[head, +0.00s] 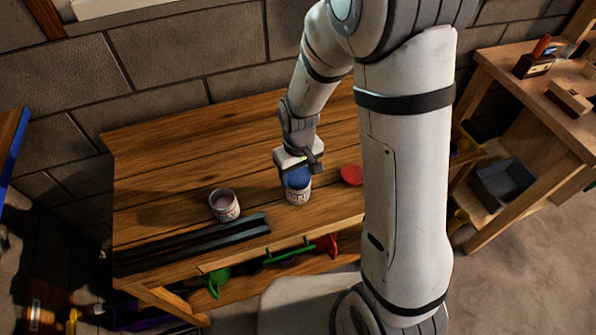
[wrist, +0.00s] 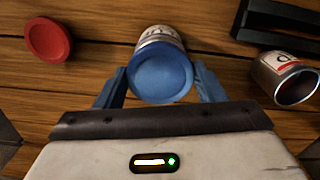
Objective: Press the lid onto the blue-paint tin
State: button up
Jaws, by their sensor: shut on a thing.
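The blue lid (head: 298,179) is between the jaws of my gripper (head: 299,170), which is shut on it. In the wrist view, the lid (wrist: 161,79) faces the camera, with one finger of my gripper (wrist: 161,72) on each side. The pale, labelled blue-paint tin (head: 298,196) stands on the workbench directly under the lid. Part of the tin's side (wrist: 158,34) shows past the lid's edge in the wrist view. The lid covers the tin's mouth; I cannot tell whether it is fully seated.
A second, open tin (head: 225,206) stands left on the wooden bench (head: 165,190); it shows at right in the wrist view (wrist: 280,72). A red lid (head: 351,174) lies to the right. A dark rail (head: 195,243) lies along the front edge. The bench's back left is clear.

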jog(key=shift+s+f+b, duration=0.1)
jog(key=shift+f+b, duration=0.45)
jog(key=shift+b, duration=0.1)
dwell(1.0)
jog(key=o, duration=1.3)
jog(key=shift+r, duration=0.1)
jog(key=shift+r+p, duration=2.5)
jog(key=shift+r, duration=1)
jog(key=shift+c, duration=0.4)
grip_shut()
jog(key=shift+f, duration=0.1)
